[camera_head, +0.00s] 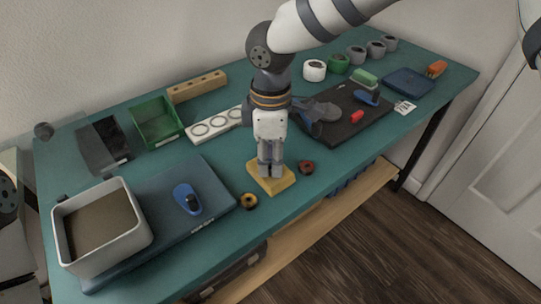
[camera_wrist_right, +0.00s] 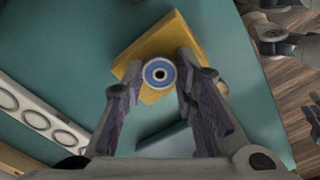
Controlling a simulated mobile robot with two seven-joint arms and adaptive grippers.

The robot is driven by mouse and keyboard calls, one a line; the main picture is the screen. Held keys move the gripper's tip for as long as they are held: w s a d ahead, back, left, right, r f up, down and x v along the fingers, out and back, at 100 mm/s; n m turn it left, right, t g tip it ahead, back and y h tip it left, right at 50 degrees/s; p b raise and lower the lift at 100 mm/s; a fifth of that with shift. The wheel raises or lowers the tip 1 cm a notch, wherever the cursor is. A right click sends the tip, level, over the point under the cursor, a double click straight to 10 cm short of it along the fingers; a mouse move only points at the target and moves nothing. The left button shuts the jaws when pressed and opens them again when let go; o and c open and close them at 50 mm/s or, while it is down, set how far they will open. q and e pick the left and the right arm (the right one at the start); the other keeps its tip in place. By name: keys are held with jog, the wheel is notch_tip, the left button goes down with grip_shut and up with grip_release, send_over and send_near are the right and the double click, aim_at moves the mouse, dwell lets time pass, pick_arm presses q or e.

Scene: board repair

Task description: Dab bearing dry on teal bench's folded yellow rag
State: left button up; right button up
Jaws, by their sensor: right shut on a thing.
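The folded yellow rag (camera_head: 284,184) lies flat near the front edge of the teal bench (camera_head: 225,165). It also shows in the right wrist view (camera_wrist_right: 152,48). My right gripper (camera_head: 270,173) points straight down over the rag, its fingertips at or just above it; I cannot tell whether there is contact. In the wrist view the right gripper (camera_wrist_right: 158,70) is shut on the bearing (camera_wrist_right: 158,73), a ring with a blue face and pale rim. The fingers hide the bearing in the head view. My left gripper is out of view.
Left of the rag are a blue mat (camera_head: 160,200), a grey bin (camera_head: 140,240) and a blue tool (camera_head: 187,199). A white holder (camera_head: 213,125) and green bin (camera_head: 157,122) stand behind.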

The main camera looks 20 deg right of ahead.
jog(key=shift+s+f, duration=0.1)
jog(key=shift+f, duration=0.1)
